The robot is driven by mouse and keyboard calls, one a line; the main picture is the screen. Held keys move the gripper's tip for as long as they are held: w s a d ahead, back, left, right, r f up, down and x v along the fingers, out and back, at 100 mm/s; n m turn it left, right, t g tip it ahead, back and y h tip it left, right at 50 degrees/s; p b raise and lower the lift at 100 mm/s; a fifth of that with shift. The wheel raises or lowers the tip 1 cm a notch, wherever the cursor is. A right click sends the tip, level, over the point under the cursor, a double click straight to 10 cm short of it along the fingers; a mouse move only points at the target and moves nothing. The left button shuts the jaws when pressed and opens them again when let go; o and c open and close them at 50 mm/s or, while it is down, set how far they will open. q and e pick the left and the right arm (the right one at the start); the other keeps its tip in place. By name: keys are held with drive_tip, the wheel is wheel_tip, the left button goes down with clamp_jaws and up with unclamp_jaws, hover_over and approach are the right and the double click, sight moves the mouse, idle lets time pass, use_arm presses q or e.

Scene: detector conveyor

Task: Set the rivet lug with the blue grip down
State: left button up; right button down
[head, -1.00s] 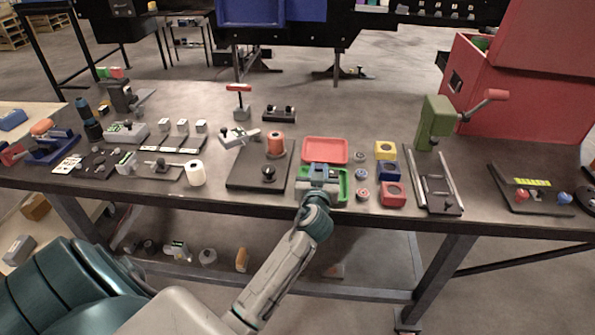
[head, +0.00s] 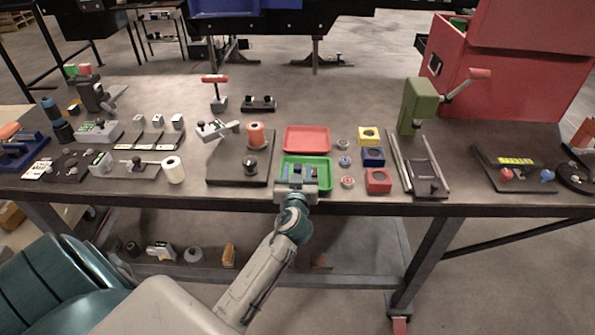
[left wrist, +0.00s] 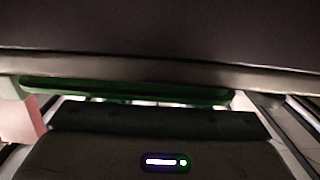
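My left gripper (head: 297,171) reaches over the front part of the green tray (head: 322,163) in the head view. Its two fingers look spread apart. Small dark shapes show between and beyond the fingers, too small to make out. I cannot pick out the rivet lug with the blue grip for certain. Three small round pieces stand in a column right of the trays; the middle one has a bluish top (head: 345,161). The left wrist view shows the green tray's edge (left wrist: 130,91) beyond the gripper housing, and no held thing. My right gripper is out of view.
A red tray (head: 306,139) lies behind the green one. Yellow, blue and red blocks (head: 378,180) stand further right, beside a green press (head: 417,105). A dark plate with an orange spool (head: 255,135) lies left. The table's front edge is close to my gripper.

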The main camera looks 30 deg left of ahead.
use_arm(q)
drive_tip(key=shift+s+d+f, duration=0.1)
drive_tip(key=shift+s+d, duration=0.05)
drive_tip(key=b+v, duration=0.3)
drive_tip(key=v, duration=0.8)
drive_tip(key=shift+s+d+r+b, duration=0.15)
drive_tip(key=shift+s+r+b, duration=0.05)
drive_tip(key=shift+s+b, duration=0.1)
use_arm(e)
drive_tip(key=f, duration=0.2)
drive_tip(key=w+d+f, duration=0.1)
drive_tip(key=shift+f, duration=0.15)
use_arm(q)
drive_tip(key=shift+w+f, duration=0.1)
